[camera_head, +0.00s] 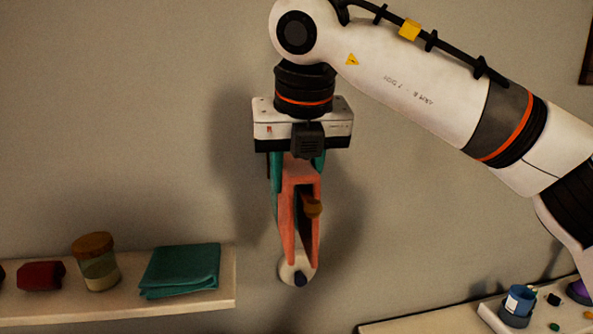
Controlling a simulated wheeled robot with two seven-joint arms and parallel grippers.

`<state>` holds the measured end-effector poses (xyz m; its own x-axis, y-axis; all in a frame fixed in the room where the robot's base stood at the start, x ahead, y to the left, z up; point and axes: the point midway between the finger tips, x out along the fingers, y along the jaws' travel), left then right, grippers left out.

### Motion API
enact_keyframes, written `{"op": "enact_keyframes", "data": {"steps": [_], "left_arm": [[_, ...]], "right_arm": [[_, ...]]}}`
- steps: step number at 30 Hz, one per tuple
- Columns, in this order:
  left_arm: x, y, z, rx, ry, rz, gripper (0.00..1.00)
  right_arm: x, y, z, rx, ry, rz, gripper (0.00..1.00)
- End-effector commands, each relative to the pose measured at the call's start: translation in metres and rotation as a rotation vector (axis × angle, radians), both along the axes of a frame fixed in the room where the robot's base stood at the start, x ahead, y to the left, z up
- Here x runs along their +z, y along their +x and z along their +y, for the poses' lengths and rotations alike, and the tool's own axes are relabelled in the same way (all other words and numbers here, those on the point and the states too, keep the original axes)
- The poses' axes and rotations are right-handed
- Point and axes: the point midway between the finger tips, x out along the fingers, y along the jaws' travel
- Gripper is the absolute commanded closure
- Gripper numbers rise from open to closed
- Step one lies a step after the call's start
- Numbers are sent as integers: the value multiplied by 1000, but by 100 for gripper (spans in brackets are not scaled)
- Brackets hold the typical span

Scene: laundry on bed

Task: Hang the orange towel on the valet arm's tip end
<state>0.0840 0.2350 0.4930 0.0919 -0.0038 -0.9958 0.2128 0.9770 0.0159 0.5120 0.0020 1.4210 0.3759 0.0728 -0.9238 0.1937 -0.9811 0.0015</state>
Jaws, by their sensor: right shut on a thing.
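The orange towel (287,205) hangs folded below my right gripper (298,168), whose teal fingers show at its sides. The gripper points down and is shut on the towel's upper part. The towel's two flaps hang with a dark gap between them. The brown tip end of the valet arm (313,208) shows at that gap, against or just in front of the right flap. I cannot tell whether the towel rests on it. A pale round wall mount (298,268) with a dark knob shows below; the arm between is mostly hidden. My left gripper is out of view.
A wall shelf (120,308) at the lower left holds a folded green towel (182,269), a jar with a brown lid (97,262) and a dark red item (41,276). A blue cup (517,303) stands in a tray at the lower right. The wall left of the gripper is bare.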

Motion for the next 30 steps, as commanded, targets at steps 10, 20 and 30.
{"op": "enact_keyframes", "data": {"steps": [10,20,30], "left_arm": [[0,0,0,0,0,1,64],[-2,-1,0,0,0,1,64],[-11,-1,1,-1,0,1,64]], "right_arm": [[1,0,0,0,0,0,37],[8,-3,0,0,1,-3,37],[70,-28,-5,-1,2,-5,37]]}}
